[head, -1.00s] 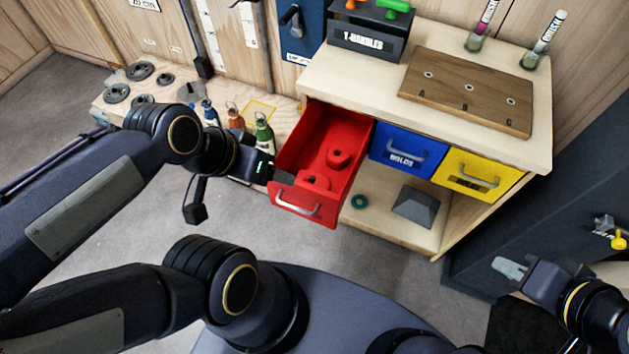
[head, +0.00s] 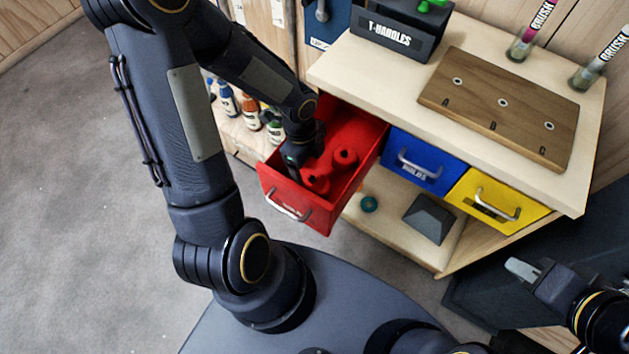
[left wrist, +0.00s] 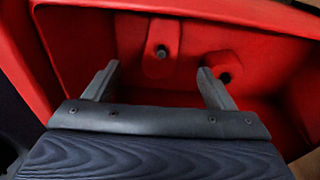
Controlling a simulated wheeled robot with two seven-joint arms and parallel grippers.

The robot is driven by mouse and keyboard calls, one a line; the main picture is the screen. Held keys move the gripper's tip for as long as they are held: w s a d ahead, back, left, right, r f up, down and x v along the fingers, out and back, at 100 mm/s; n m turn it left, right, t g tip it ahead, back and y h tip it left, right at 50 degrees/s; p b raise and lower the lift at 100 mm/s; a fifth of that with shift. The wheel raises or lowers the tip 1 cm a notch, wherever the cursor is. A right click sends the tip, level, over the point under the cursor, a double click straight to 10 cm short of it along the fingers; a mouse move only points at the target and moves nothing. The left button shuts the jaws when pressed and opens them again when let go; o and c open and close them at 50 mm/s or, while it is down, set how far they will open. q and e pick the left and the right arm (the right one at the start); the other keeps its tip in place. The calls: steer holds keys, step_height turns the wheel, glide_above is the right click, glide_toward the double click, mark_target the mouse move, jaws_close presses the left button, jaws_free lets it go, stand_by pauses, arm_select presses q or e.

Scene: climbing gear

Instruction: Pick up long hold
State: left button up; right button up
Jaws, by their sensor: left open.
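The red drawer (head: 300,207) is pulled out of the bench, with red holds inside it. In the left wrist view a long red hold (left wrist: 164,32) with a dark bolt hole lies on the drawer floor, ahead of the gap between my fingers. A second red hold (left wrist: 228,62) with a dark hole is beside my right-hand fingertip in that view. In the head view one hold (head: 345,156) shows clearly; another (head: 317,182) is partly hidden by my gripper. My left gripper (left wrist: 158,84) is open and empty, reaching into the drawer. My right gripper (head: 522,270) is at the lower right, away from the drawer.
A blue drawer (head: 424,165) and a yellow drawer (head: 500,203) are shut beside the red one. A grey pyramid (head: 430,220) and a teal ring (head: 369,204) sit on the shelf below. Several bottles (head: 250,112) stand left of the drawer. A wooden board (head: 500,105) lies on the bench top.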

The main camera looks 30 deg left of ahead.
mark_target(313, 181)
arm_select(q)
steer(key=f, duration=0.2)
steer(key=f+b, duration=0.1)
steer(key=f, duration=0.2)
steer(key=d+f, duration=0.1)
steer(key=f, duration=0.2)
steer(key=shift+w+b, duration=0.1)
steer(key=shift+b, duration=0.3)
steer(key=c, duration=1.2)
